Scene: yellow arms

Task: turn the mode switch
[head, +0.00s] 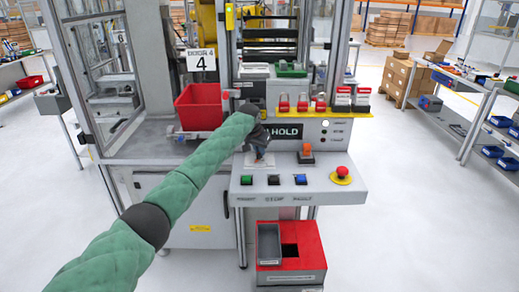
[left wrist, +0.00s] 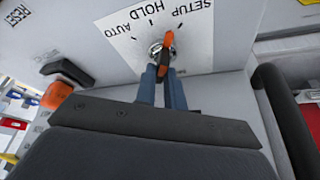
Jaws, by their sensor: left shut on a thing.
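The mode switch (left wrist: 167,42) has an orange and black handle on a white plate (left wrist: 202,48) marked AUTO, HOLD and SETUP. In the left wrist view its orange tip leans right of the HOLD mark, toward the SETUP side. My left gripper (left wrist: 163,78) is shut on the handle, with one blue finger on each side. In the head view my left gripper (head: 260,156) reaches down to the panel and hides most of the switch. A dark sign (head: 288,131) behind it shows the word HOLD, its left part covered. My right gripper is not in view.
The panel (head: 330,192) carries green, black and blue buttons (head: 274,180), an orange-topped control (head: 306,153) and a red emergency button (head: 342,172). Red padlocks (head: 302,103) hang behind. A red bin (head: 198,107) stands at the left. A black handle (left wrist: 290,120) is near the gripper.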

